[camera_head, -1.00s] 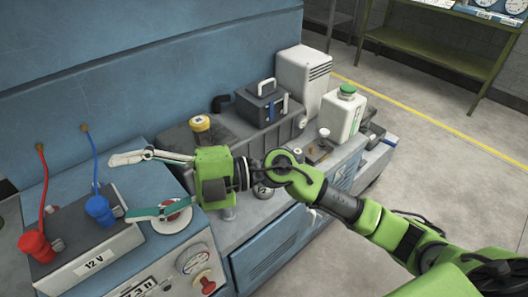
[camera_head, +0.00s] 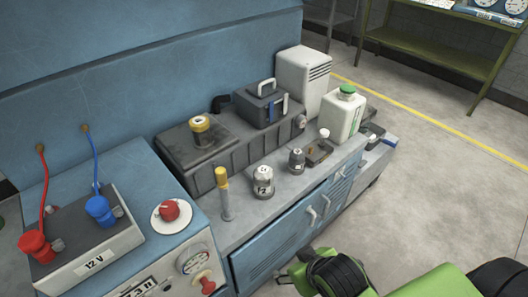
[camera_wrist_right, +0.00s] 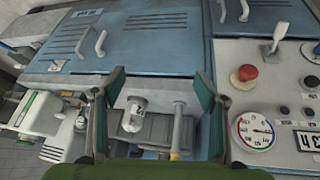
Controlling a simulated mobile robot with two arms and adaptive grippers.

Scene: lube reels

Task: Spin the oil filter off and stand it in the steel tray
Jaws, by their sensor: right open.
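Two small grey-white canisters stand by the dark ribbed block: a larger one marked with a digit (camera_head: 264,180) and a smaller one (camera_head: 297,160). I cannot tell for certain which is the oil filter. The larger canister also shows in the right wrist view (camera_wrist_right: 133,113), between my open, empty fingers but apart from them. My right gripper (camera_wrist_right: 160,76) is open above the cabinet front; in the head view only part of its green hand and arm shows at the bottom, with the fingertips not clear. No steel tray can be clearly picked out. My left gripper is out of view.
A yellow-topped post (camera_head: 224,195) stands left of the canisters. The dark block (camera_head: 180,145) carries a yellow cap (camera_head: 201,124). A white bottle with green cap (camera_head: 343,115) and a white louvred box (camera_head: 303,78) stand behind. A battery box (camera_head: 85,240) and red knob (camera_head: 169,210) are left.

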